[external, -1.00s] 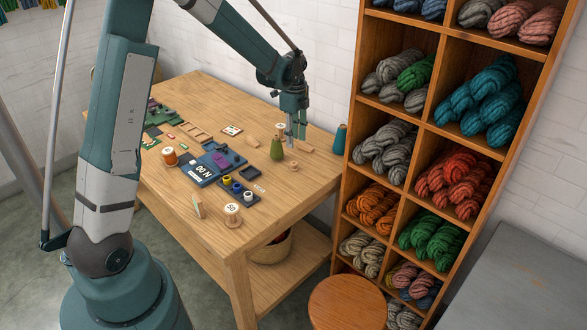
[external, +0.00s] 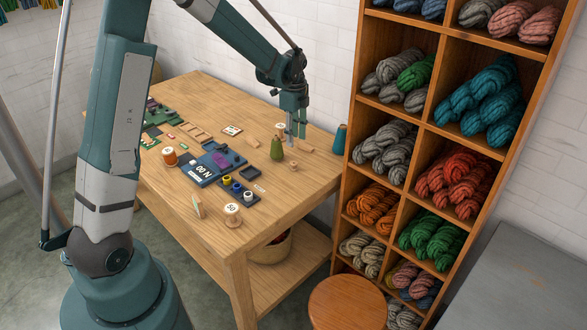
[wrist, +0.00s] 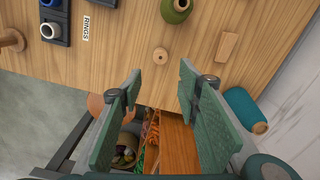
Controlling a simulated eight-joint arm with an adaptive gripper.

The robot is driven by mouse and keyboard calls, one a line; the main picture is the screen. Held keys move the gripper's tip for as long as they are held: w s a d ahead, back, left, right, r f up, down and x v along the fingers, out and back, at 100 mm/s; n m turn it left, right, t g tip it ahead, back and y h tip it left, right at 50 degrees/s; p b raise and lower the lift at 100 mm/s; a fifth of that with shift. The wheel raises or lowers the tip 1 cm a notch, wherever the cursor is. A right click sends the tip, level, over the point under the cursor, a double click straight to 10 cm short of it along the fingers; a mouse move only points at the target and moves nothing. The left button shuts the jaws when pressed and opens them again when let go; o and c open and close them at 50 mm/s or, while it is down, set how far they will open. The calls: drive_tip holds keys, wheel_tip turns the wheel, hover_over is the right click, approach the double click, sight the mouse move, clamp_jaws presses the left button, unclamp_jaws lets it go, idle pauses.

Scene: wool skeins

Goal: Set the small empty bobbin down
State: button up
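A small empty wooden bobbin (wrist: 160,54) stands upright on the table near its edge, with the hole in its top visible in the wrist view. It also shows in the external view (external: 293,167), below my gripper (external: 291,138). In the wrist view the two green fingers of my gripper (wrist: 160,82) are wide apart with nothing between them. The bobbin is beyond the fingertips, roughly in line with the gap, and is not touched by them.
A dark tray (external: 238,190) holds several rings beside a RINGS label (wrist: 86,28). Bare wood surrounds the bobbin.

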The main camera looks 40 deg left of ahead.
drive_tip(key=s+d+r+n+t, duration=0.2)
drive_tip(key=s+d+r+n, duration=0.15)
drive_tip(key=s+r, duration=0.5)
drive_tip(key=s+d+r+n+t, duration=0.1)
drive_tip(key=s+d+r+n, duration=0.2)
drive_tip(key=s+d+r, duration=0.35)
drive_tip(key=s+d+r+n+t, duration=0.2)
drive_tip(key=s+n, duration=0.2)
drive_tip(key=s, duration=0.6)
drive_tip(key=s+d+r+n+t, duration=0.2)
drive_tip(key=s+d+r+n, duration=0.1)
drive_tip(key=s, duration=0.8)
drive_tip(key=shift+d+n, duration=0.3)
drive_tip(key=shift+n, duration=0.45)
idle(3.6)
